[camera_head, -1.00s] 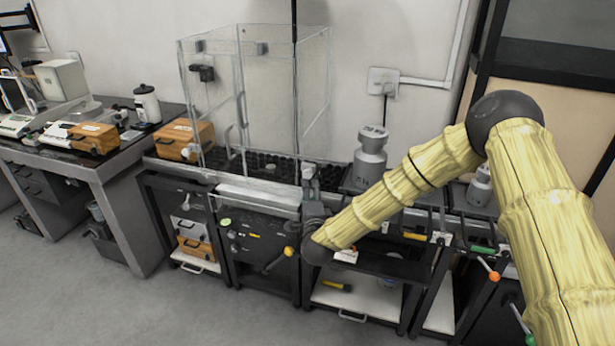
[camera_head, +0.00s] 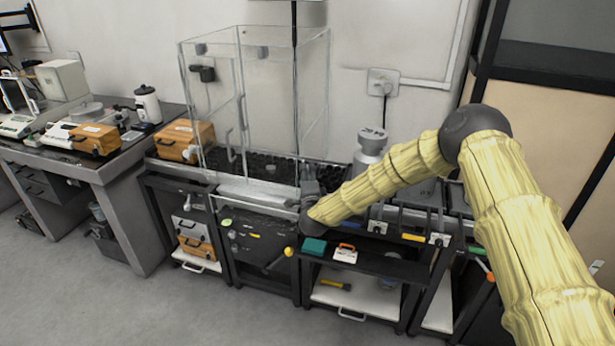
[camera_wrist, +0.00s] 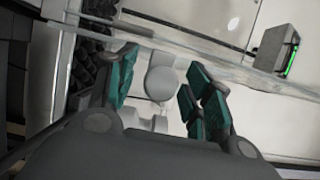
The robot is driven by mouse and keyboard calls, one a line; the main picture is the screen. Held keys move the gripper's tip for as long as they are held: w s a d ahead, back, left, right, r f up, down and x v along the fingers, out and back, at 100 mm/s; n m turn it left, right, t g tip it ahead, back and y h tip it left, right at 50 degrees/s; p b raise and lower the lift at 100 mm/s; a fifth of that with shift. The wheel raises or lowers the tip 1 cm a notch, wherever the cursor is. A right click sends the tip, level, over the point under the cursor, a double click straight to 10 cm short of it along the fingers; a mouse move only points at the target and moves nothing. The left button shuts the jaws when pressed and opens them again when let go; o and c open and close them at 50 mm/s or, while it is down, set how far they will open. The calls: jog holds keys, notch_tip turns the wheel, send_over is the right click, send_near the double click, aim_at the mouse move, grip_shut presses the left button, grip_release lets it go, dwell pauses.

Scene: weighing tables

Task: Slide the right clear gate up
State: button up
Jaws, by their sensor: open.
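The clear box (camera_head: 215,120) stands on the weighing table, with its right clear gate (camera_head: 315,95) on the right side. My gripper (camera_head: 309,180) is at the lower front right corner of the box. In the wrist view my gripper (camera_wrist: 160,68) is open, its two teal-padded fingers spread apart. A clear panel edge (camera_wrist: 220,72) runs slantwise just beyond the fingertips. I cannot tell whether the fingers touch it. A grey weight (camera_wrist: 160,82) shows between the fingers, apparently farther off.
The large grey weight (camera_head: 372,145) stands right of the box, close behind my forearm. A wooden case (camera_head: 185,140) is left of the box. A shelf below holds a teal item (camera_head: 314,246). A grey block with a green light (camera_wrist: 278,50) shows in the wrist view.

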grip_shut()
notch_tip(320, 180, up, 26)
jog(key=p, duration=0.1)
jog(key=shift+f, duration=0.25)
dwell(0.4)
grip_release()
jog(key=shift+r, duration=0.1)
jog(key=shift+s, duration=0.1)
